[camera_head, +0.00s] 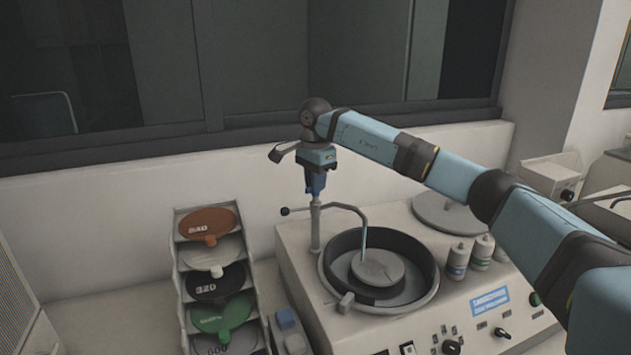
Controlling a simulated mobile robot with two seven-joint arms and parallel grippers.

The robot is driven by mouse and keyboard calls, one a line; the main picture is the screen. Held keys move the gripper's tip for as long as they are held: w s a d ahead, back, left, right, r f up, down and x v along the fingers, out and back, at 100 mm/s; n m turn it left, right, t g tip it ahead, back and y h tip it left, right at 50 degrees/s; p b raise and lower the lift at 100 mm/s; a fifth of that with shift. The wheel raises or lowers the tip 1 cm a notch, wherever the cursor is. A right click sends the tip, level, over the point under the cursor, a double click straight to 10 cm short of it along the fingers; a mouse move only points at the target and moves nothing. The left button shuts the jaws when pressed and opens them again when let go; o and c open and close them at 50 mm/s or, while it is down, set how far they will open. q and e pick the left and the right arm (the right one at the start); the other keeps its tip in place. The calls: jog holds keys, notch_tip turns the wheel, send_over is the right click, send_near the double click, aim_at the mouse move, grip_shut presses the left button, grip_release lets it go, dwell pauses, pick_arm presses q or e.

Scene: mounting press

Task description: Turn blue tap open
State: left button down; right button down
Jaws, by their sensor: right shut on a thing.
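My right gripper (315,188) points down over the polishing machine, at the top of the water pipe post (316,228). It is shut on the blue tap at the top of that post. The fingers hide most of the tap, so its turned angle cannot be told. A thin spout (350,208) bends from the post out over the round bowl (420,292), and a short dark-knobbed rod sticks out to the left. No water shows clearly. My left gripper is not in view.
The machine (455,318) has knobs on its front and several small bottles (458,260) behind right of the bowl. A second round lid (450,213) lies at the back. A rack (190,290) of labelled discs stands left. The wall and window are close behind.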

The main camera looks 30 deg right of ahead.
jog(key=n, duration=0.3)
jog(key=shift+n, duration=0.4)
jog(key=n, duration=0.3)
jog(key=shift+n, duration=0.3)
jog(key=n, duration=0.3)
jog(key=shift+n, duration=1.8)
jog(key=c, duration=1.2)
grip_release()
